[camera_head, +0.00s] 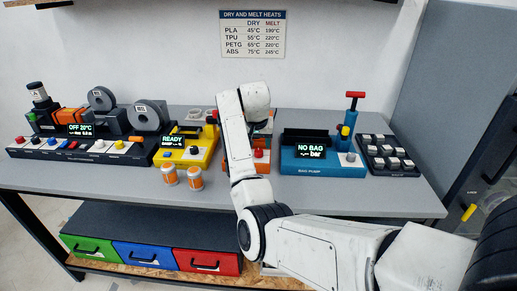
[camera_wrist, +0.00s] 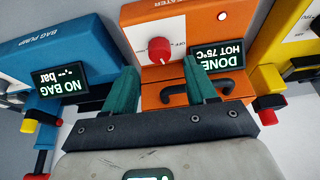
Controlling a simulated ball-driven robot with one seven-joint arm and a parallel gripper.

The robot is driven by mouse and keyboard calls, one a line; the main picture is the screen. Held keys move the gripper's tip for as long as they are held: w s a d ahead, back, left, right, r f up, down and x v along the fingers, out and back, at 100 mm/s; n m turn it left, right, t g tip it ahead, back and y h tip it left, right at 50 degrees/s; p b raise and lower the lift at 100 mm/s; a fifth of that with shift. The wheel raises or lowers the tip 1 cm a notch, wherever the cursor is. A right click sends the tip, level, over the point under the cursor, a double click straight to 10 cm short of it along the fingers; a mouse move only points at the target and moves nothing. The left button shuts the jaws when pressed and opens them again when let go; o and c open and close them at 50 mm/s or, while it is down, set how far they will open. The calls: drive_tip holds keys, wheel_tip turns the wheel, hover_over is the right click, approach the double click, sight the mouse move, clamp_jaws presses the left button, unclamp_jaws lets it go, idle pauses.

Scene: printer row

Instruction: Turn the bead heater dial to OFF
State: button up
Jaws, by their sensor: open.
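The orange bead heater (camera_wrist: 150,88) fills the upper middle of the wrist view, seen upside down. Its red dial (camera_wrist: 160,48) sits on a white panel with an OFF mark beside it; I cannot tell its exact setting. Its screen (camera_wrist: 217,63) reads DONE, HOT 75°C. My gripper (camera_wrist: 158,64) is open, its two teal fingers apart and empty, with the dial just beyond and between the tips in the picture. No contact shows. In the head view, my arm hides much of the heater (camera_head: 262,167), and my gripper's fingers are hidden.
The blue bag pump (camera_head: 323,169), screen NO BAG, stands right of the heater; a yellow unit (camera_head: 190,157), screen READY, stands left. Two orange-and-white jars (camera_head: 169,174) are at the table's front. A black handle (camera_wrist: 178,92) crosses the heater near my fingers.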

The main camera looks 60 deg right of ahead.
sight(259, 150)
drive_tip(key=shift+x, duration=2.25)
drive_tip(key=c, duration=1)
